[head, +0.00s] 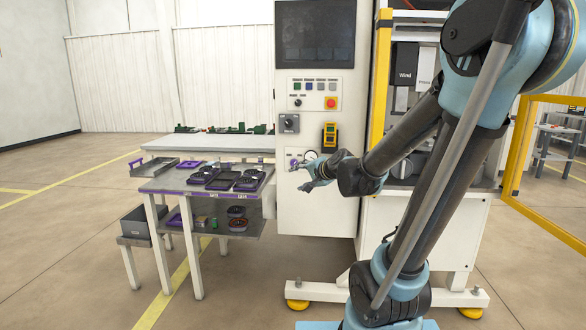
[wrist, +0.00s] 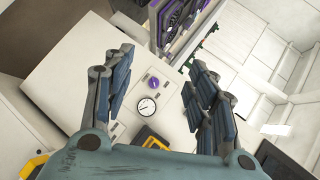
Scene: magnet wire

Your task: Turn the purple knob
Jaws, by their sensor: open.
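The purple knob (wrist: 154,84) sits on a light panel plate on the front of the machine cabinet. In the wrist view it shows between my two open fingers, a little ahead of them and apart from them. My gripper (wrist: 160,88) is open and empty. In the head view my gripper (head: 298,178) is in front of the lower cabinet panel, at the height of the plate. A purple spot on the plate, the knob (head: 293,163), shows just above my fingers in that view.
A round gauge (wrist: 147,107) is beside the knob. A yellow device (head: 330,135) hangs on the cabinet above, below a red button (head: 331,102). A workbench with trays (head: 185,187) stands left of the cabinet. Open floor lies in front.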

